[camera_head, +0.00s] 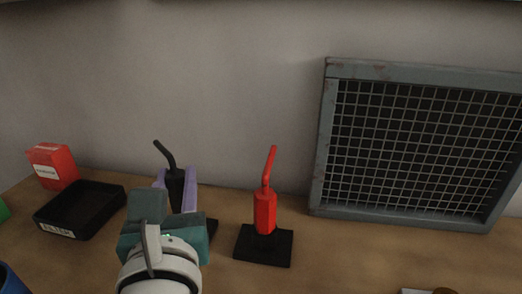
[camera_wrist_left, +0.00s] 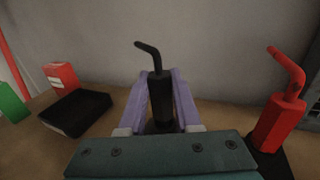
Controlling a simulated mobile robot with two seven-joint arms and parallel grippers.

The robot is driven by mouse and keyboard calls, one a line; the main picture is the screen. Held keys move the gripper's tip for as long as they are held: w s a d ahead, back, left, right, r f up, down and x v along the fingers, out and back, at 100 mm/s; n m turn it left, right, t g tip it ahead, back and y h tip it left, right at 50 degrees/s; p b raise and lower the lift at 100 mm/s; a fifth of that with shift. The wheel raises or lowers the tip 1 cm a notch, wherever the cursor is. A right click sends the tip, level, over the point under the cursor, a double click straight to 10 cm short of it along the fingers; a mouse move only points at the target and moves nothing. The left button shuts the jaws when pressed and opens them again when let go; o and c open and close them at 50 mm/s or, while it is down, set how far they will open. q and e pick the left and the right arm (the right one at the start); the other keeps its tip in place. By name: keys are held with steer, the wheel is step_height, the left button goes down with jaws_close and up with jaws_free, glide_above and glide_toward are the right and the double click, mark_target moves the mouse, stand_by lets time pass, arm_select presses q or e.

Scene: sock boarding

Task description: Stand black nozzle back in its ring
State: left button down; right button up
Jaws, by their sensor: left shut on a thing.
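The black nozzle (camera_head: 174,183) stands upright, its bent tip pointing up and to the left. My left gripper (camera_head: 177,194), with purple fingers, is shut on the nozzle's body. In the left wrist view the nozzle (camera_wrist_left: 160,98) sits between the two purple fingers. Its lower end is hidden behind my gripper. A dark base edge (camera_head: 212,227) shows just right of my gripper; its ring is hidden, so I cannot tell whether the nozzle is in it. My right gripper is not in view.
A red nozzle (camera_head: 265,212) stands in a black base (camera_head: 250,251) to the right. A black tray (camera_head: 51,225) and a red box (camera_head: 53,167) are at the left. A grey-framed mesh panel (camera_head: 322,150) leans on the wall at the right.

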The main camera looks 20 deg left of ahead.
arm_select(q)
steer(key=shift+f+b, duration=0.45)
steer(key=shift+f, duration=0.05)
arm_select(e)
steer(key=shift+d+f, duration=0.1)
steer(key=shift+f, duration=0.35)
arm_select(q)
steer(key=c, duration=0.5)
jaws_free()
steer(key=v, duration=1)
steer(key=shift+r, duration=0.1)
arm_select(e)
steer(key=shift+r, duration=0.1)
